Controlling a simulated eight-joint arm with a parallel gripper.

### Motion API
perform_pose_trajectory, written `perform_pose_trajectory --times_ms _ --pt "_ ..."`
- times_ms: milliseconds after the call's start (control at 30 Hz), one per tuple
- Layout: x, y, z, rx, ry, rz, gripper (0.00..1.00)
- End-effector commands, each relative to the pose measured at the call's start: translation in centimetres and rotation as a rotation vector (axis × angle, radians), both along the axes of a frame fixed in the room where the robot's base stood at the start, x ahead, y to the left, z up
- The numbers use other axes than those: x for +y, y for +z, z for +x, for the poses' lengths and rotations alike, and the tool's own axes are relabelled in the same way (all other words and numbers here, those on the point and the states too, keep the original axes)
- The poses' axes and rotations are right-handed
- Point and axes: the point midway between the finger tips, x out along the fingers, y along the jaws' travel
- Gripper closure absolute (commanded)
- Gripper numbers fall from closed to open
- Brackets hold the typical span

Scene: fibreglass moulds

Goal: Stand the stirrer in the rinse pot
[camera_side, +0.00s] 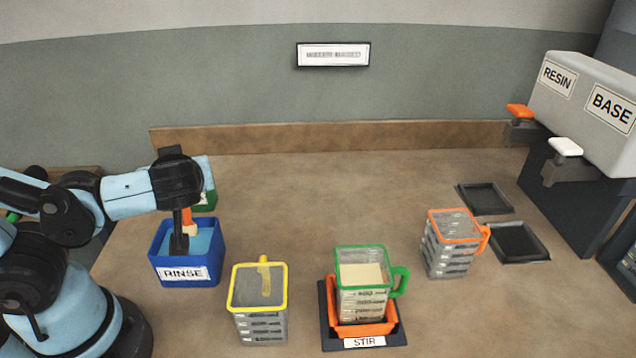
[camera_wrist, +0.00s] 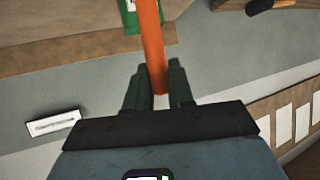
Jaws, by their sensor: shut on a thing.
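The stirrer (camera_side: 187,217) has an orange handle, which also shows in the wrist view (camera_wrist: 151,40). My gripper (camera_side: 180,243) is shut on it, with the orange handle between the dark fingers in the wrist view (camera_wrist: 158,70). The rinse pot (camera_side: 163,268) is a blue square container labelled RINSE with pale blue liquid, at the left in the side view. My gripper points down over the pot's opening. The stirrer's lower end is hidden, so I cannot tell whether it touches the pot's floor.
A yellow-rimmed jug (camera_side: 259,305) stands right of the pot. A green-rimmed jug (camera_side: 362,290) with cream contents sits in an orange holder (camera_side: 363,328) labelled STIR. An orange-rimmed jug (camera_side: 447,250) stands further right, near two dark trays (camera_side: 485,198). A green container (camera_side: 206,201) is partly hidden behind my arm.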

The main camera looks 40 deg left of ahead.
Motion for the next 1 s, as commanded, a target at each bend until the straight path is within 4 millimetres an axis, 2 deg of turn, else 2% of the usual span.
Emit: perform_pose_trajectory --times_ms 167,200,367,733,1000 --pt "0.0 0.0 0.0 0.000 0.000 0.000 1.00" --pt "0.0 0.0 0.0 0.000 0.000 0.000 0.73" --pt "0.0 0.0 0.0 0.000 0.000 0.000 0.48" --pt "-0.3 0.1 0.0 0.000 -0.002 0.000 0.48" --pt "-2.6 1.5 -0.9 0.001 -0.008 -0.001 0.48"
